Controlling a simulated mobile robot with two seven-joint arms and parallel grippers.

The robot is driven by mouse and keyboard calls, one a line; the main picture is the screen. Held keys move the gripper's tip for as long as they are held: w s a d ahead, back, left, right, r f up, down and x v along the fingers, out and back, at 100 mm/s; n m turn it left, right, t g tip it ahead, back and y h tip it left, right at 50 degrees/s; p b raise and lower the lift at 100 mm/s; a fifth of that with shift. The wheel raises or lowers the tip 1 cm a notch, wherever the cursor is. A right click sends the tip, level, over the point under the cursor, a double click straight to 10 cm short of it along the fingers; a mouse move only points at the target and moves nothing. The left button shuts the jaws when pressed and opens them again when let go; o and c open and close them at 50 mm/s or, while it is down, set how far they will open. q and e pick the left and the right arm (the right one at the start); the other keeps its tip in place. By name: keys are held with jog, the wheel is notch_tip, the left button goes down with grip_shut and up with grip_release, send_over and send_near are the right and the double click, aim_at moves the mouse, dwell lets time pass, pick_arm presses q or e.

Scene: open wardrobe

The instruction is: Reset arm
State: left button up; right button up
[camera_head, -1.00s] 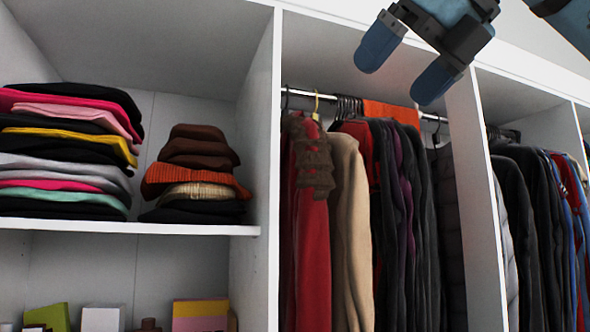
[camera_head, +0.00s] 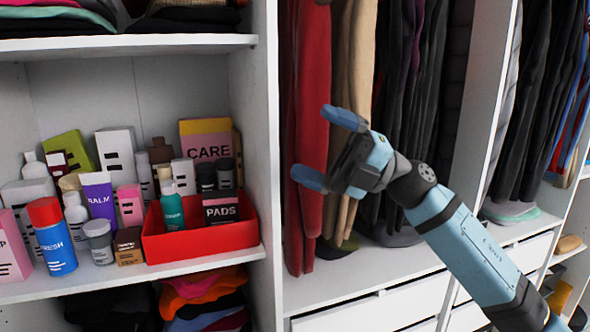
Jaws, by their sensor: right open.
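My right gripper (camera_head: 325,148) is open, with its two blue fingers apart and nothing between them. It points left, in front of the hanging red garment (camera_head: 305,110) and the tan garment (camera_head: 350,95). My right arm reaches in from the lower right corner. My left gripper is outside the view.
A white shelf (camera_head: 150,280) at left carries several bottles and boxes and a red bin (camera_head: 205,242). A white upright panel (camera_head: 262,150) divides it from the hanging clothes. White drawers (camera_head: 375,308) sit below. Folded clothes (camera_head: 205,300) lie under the shelf.

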jog(key=d+f+m+t+h, duration=0.35)
jog(key=f+m+t, duration=0.35)
jog(key=f+m, duration=0.4)
jog(key=d+f+m+t+h, duration=0.3)
jog(key=f+m+t+h, duration=0.35)
jog(key=f, duration=0.65)
jog(key=d+f+m+t+h, duration=0.25)
jog(key=f+m+t, duration=0.55)
jog(key=f+m, duration=0.4)
jog(key=s+d+f+m+g+h, duration=0.3)
jog(key=s+f+g, duration=0.1)
jog(key=s+f, duration=0.8)
jog(key=s+d+f+m+g+h, duration=0.4)
jog(key=s+f, duration=0.8)
jog(key=f, duration=0.2)
jog(key=shift+p, duration=0.35)
jog(key=shift+g, duration=0.25)
